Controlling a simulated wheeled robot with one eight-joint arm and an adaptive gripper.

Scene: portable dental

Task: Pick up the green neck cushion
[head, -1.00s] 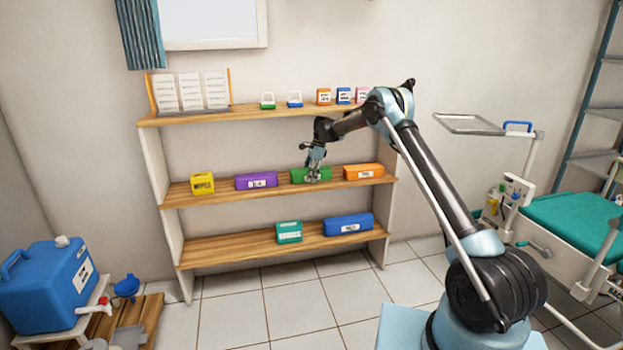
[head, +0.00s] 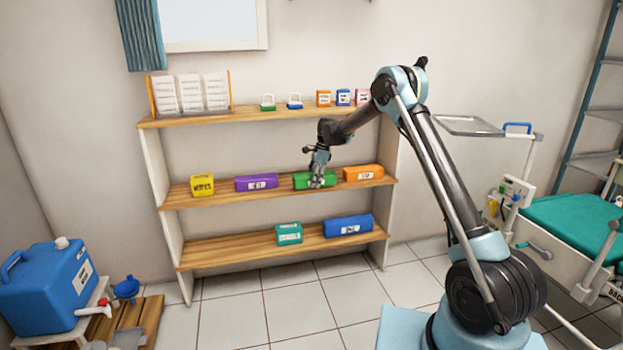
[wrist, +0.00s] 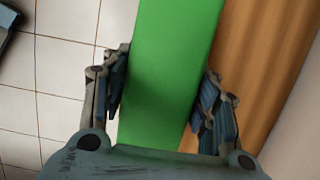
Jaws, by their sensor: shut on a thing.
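The green neck cushion (head: 302,181) is a long green block near the front edge of the middle shelf, between a purple block and an orange block. My gripper (head: 318,180) is at the front of the cushion and hides part of it. In the wrist view the cushion (wrist: 165,75) runs between the two fingers of my gripper (wrist: 160,100), one finger on each side against it. The gripper is shut on it. I cannot tell whether the cushion is clear of the shelf.
The purple block (head: 256,183) lies left of the cushion and the orange block (head: 362,173) close on its right. A yellow block (head: 202,185) stands further left. The upper shelf (head: 240,112) is above, and the lower shelf (head: 230,251) holds a teal box and a blue block.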

